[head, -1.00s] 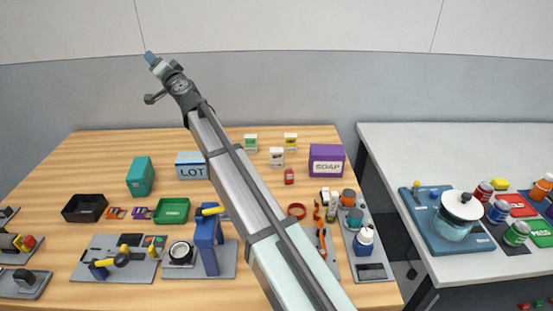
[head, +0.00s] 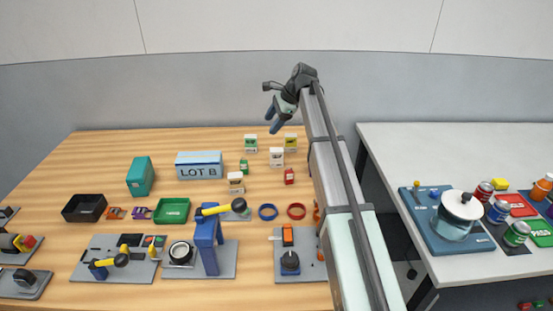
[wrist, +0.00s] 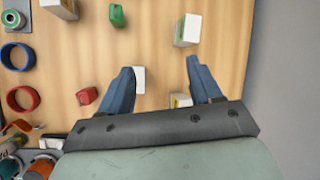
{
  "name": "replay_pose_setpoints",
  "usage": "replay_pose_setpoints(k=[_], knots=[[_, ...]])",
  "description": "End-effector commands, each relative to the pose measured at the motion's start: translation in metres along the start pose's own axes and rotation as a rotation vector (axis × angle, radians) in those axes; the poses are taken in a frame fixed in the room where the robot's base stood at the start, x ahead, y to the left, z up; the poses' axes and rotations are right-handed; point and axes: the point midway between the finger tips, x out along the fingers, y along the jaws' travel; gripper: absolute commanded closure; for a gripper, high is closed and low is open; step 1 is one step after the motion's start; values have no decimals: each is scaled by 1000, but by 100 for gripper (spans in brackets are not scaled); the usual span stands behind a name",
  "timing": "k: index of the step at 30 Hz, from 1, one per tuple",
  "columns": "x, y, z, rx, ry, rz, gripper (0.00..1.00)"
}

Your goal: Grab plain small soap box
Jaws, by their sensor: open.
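Several small white boxes stand on the wooden table. One with a dark marking (head: 277,156) stands in the middle. A similar one (head: 235,182) stands nearer left, one with a green label (head: 250,142) and one with a yellow label (head: 290,141) stand behind. I cannot read which is the plain soap box. My gripper (head: 271,125) is open and empty, high above the table, fingers pointing down. In the wrist view (wrist: 160,66) the middle white box (wrist: 140,78) shows below, between the fingers, close to the left one.
A small green container (head: 244,167) and a red one (head: 289,176) stand close to the boxes. A LOT B box (head: 199,165) is left. My arm covers the table's right part.

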Motion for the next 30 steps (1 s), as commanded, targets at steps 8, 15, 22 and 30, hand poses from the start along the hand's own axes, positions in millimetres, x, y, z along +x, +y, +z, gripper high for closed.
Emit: replay_pose_setpoints(k=[8,15,22,30], knots=[[-22,38,-53,272,88,163,36],[6,47,-57,288,93,173,36],[43,53,-59,286,92,173,36],[60,55,-60,285,92,170,36]])
